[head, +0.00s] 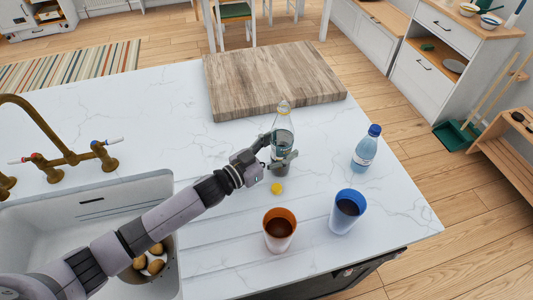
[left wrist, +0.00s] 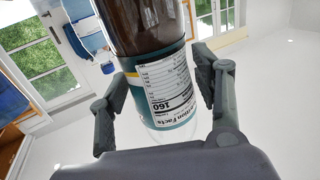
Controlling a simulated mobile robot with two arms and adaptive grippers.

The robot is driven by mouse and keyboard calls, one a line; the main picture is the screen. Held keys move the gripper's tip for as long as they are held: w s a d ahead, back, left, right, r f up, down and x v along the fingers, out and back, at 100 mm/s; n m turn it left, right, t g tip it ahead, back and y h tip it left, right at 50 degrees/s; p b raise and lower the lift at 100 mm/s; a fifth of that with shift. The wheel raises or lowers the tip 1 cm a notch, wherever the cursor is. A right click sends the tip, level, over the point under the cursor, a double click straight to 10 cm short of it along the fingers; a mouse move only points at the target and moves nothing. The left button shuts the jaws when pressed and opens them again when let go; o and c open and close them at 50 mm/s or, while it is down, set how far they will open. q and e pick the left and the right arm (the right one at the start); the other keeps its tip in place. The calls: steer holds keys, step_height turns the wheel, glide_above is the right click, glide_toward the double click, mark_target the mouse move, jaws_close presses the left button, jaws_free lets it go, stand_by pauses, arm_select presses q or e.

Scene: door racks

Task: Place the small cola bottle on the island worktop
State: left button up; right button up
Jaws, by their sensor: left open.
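The small cola bottle (head: 283,126) is clear with dark liquid low inside and a teal label. It looks upright on the white island worktop (head: 150,105), in front of the wooden board. Its base is partly hidden by my gripper. My left gripper (head: 278,152) is open, with one finger on each side of the bottle. In the left wrist view, the bottle (left wrist: 160,75) with its nutrition label fills the space between the fingers of my left gripper (left wrist: 165,85), and the fingertips are very close to it. I cannot tell whether they touch. My right gripper is not in view.
A blue-capped water bottle (head: 366,150), a blue cup (head: 345,212) and an orange cup (head: 279,231) stand to the right and front. A small yellow object (head: 277,188) lies nearby. A wooden board (head: 270,80) is behind; a sink (head: 90,215) is left.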

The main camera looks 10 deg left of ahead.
arm_select(q)
steer(key=b+v, duration=0.2)
steer(key=v, duration=0.9)
steer(key=shift+s+a+b, duration=0.25)
steer(key=shift+a+b, duration=0.05)
steer(key=shift+b, duration=0.05)
